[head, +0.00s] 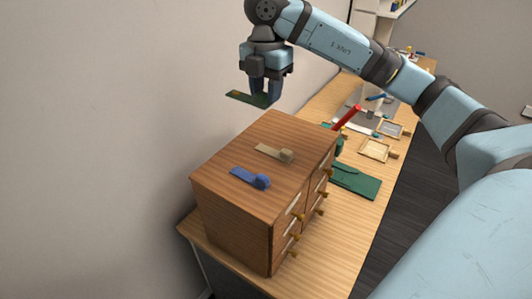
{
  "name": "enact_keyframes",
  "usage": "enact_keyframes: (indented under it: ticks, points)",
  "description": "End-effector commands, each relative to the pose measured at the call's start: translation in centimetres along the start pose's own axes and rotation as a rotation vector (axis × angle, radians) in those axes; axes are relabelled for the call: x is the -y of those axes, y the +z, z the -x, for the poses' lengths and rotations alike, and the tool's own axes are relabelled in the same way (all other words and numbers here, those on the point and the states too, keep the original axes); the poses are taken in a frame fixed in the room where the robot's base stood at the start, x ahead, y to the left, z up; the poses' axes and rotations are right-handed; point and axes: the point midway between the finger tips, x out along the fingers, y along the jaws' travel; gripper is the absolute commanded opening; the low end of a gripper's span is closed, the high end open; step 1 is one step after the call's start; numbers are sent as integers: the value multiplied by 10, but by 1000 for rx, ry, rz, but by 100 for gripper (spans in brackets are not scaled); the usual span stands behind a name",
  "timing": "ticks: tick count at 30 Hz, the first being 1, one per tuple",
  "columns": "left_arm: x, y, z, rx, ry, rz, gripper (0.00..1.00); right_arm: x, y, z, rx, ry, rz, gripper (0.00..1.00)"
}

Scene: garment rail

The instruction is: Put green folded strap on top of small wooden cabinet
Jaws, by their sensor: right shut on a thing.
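My right gripper (265,88) points down and is shut on the green folded strap (243,97). The strap looks flat and dark green, with a small orange-brown mark near its left end. It is in the air, beyond and above the far edge of the small wooden cabinet (232,183). The cabinet stands on the wooden table and has drawers with brass-coloured knobs on its right face. On its top lie a blue folded strap (250,178) and a beige folded strap (274,153). My left gripper is not in the view.
A red stick-like object (347,117) and small wooden trays (374,150) are farther back. A white wall is on the left. The far part of the cabinet top is clear.

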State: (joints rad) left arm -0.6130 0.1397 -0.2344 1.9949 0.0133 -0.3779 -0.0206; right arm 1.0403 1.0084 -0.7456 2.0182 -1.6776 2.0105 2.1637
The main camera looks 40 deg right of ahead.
Motion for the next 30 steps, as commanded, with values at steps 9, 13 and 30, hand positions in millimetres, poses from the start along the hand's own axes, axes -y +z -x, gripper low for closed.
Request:
enact_keyframes:
  ticks: [9,13,30]
  points:
    - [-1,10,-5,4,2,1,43,1,-2,-72,-5,-6,4,8]
    - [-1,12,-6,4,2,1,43,1,-2,-101,-5,-6,4,8]
    - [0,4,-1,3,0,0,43,1,-1,-172,-2,-6,3,8]
